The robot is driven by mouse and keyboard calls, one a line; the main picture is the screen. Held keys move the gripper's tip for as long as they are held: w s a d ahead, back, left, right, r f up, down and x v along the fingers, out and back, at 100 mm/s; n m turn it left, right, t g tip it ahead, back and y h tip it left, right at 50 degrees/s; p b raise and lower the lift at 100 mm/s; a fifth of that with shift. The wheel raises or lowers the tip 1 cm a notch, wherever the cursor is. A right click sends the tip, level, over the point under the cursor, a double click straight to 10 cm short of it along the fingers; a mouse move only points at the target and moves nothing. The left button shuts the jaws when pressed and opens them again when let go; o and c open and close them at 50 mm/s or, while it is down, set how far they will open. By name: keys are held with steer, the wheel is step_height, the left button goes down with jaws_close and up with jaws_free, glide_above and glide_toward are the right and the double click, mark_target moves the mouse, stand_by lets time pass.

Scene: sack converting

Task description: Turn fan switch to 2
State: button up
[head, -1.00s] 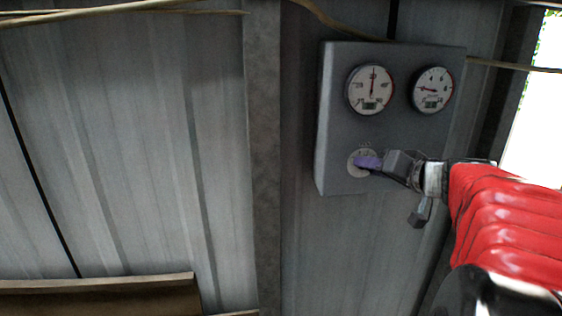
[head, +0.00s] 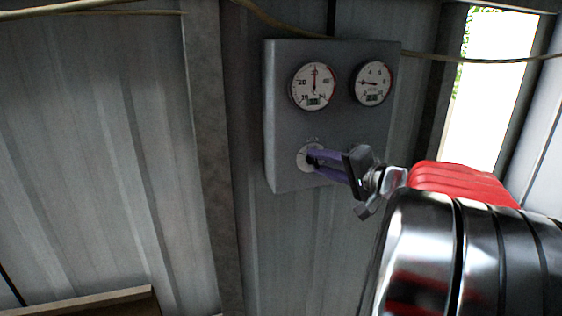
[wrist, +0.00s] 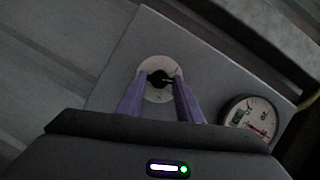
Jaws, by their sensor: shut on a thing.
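The fan switch is a small dark knob on a pale round dial (head: 304,163), low on the grey control box. In the wrist view the dark knob (wrist: 159,78) sits in the middle of the dial (wrist: 158,96). My gripper (head: 315,157) reaches in from the right with its purple fingers at the dial. In the wrist view my gripper (wrist: 159,82) has one finger on each side of the knob, and it is shut on it. The dial's numbers are too small to read, and the fingers hide part of the knob.
The grey box (head: 285,125) carries two round gauges above the dial, a left one (head: 314,86) and a right one (head: 372,83). A post (head: 205,130) stands to its left on the corrugated wall. A pale cable (head: 440,58) runs past the top. A bright opening lies right.

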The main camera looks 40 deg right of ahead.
steer(key=shift+f+m+t, duration=0.2)
steer(key=shift+m+t, duration=0.3)
steer(key=shift+m, duration=0.8)
steer(key=shift+f+m+t, duration=0.25)
steer(key=shift+m+t, duration=0.25)
steer(key=shift+m, duration=0.8)
steer(key=shift+f+m+t, duration=0.2)
steer(key=shift+m+t, duration=0.3)
steer(key=shift+m, duration=0.8)
steer(key=o, duration=1)
steer(key=shift+r, duration=0.1)
steer(key=shift+o, duration=0.2)
steer(key=s+d+f, duration=0.1)
steer(key=s, duration=1.2)
steer(key=shift+s+f, duration=0.35)
steer(key=shift+f, duration=0.05)
steer(key=shift+d, duration=0.1)
